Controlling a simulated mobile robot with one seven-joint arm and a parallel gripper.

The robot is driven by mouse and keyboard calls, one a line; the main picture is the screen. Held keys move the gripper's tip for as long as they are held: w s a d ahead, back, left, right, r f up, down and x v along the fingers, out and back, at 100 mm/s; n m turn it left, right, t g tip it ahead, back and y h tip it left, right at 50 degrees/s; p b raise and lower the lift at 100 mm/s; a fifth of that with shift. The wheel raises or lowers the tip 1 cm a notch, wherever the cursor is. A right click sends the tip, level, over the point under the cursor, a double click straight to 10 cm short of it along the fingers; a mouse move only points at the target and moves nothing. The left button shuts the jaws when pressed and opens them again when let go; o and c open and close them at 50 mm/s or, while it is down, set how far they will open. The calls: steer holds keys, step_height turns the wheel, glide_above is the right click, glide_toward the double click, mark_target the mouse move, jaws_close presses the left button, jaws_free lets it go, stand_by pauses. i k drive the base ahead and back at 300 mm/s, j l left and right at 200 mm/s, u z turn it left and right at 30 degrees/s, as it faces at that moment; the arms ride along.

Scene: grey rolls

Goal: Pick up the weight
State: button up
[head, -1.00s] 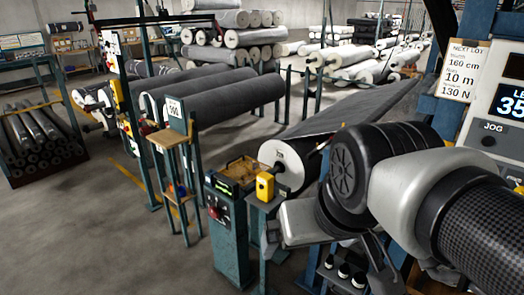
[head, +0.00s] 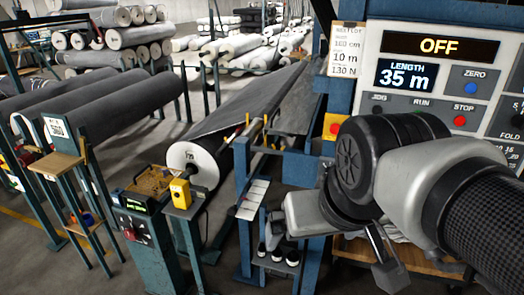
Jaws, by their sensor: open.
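Three small black pieces with white tops, which look like weights (head: 277,253), stand in a row on a small shelf of a blue stand, low in the middle of the head view. I cannot tell which one the task names. My gripper (head: 330,250) hangs at the end of my arm, to the right of and nearer than these pieces. It is open, with its dark fingers spread and nothing seen between them. Its grey body and my wrist hide part of what lies behind.
A blue machine frame carries a control panel (head: 440,75) at the right. A large grey roll (head: 195,165) lies behind a yellow box (head: 180,192) on a post. A teal pedestal holds a wooden tray (head: 152,182). Grey floor shows at lower left.

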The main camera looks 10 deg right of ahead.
mark_target(293, 258)
steer(key=z, duration=0.4)
steer(key=i+l+u, duration=0.25)
steer(key=i+l, duration=0.15)
steer(key=i+l+u, duration=0.3)
steer(key=i+l, duration=0.2)
steer(key=i+l+u, duration=0.25)
steer(key=i+l, duration=0.15)
steer(key=l, duration=0.25)
